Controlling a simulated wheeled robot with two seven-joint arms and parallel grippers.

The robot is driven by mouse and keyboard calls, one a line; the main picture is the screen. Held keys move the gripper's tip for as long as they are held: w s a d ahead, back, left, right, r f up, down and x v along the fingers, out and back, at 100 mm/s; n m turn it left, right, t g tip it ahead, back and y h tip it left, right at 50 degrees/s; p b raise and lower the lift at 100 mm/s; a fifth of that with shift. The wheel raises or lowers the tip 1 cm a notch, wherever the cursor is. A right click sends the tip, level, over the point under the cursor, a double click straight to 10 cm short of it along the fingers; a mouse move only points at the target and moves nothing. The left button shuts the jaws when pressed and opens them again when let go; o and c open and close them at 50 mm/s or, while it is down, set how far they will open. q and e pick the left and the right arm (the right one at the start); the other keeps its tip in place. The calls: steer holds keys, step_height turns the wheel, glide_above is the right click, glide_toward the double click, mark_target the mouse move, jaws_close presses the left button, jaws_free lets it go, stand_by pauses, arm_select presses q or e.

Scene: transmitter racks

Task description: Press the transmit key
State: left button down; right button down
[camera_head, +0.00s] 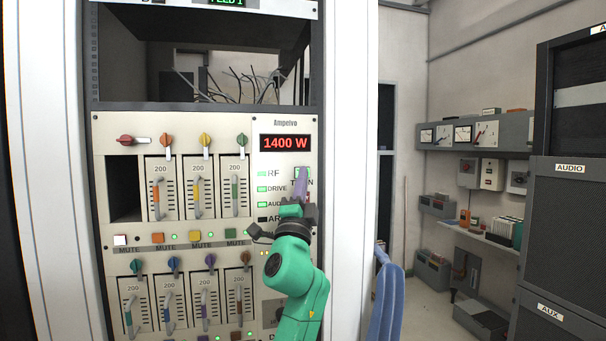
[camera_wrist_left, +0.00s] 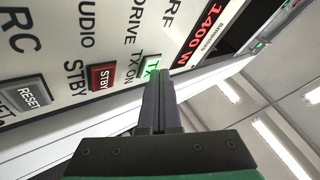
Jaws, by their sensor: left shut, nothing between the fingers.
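The transmit key is a small green lit key marked TX (camera_wrist_left: 151,66) beside the "TX ON" lettering in the left wrist view. In the head view it shows as a green patch (camera_head: 307,169) below the red 1400 W display (camera_head: 285,143), partly hidden by my fingers. My left gripper (camera_head: 302,176) is shut and empty, its fingertips right at the key. In the left wrist view the closed fingers (camera_wrist_left: 158,84) overlap the key's lower edge. I cannot tell whether they touch it or whether it is pushed in. My right gripper is not in view.
A red STBY key (camera_wrist_left: 102,76) and a grey RESET key (camera_wrist_left: 30,93) sit near the transmit key. Coloured knobs and sliders (camera_head: 197,190) fill the panel's left. A blue chair-like shape (camera_head: 387,295) stands right of the rack. An AUDIO rack (camera_head: 568,200) stands far right.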

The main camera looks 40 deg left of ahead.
arm_select(q)
steer(key=shift+s+d, duration=0.35)
steer(key=shift+d, duration=0.1)
steer(key=s+d, duration=0.1)
steer(key=s+d+p, duration=0.1)
steer(key=d, duration=0.2)
steer(key=shift+s+d, duration=0.1)
steer(key=shift+s, duration=0.3)
stand_by(0.6)
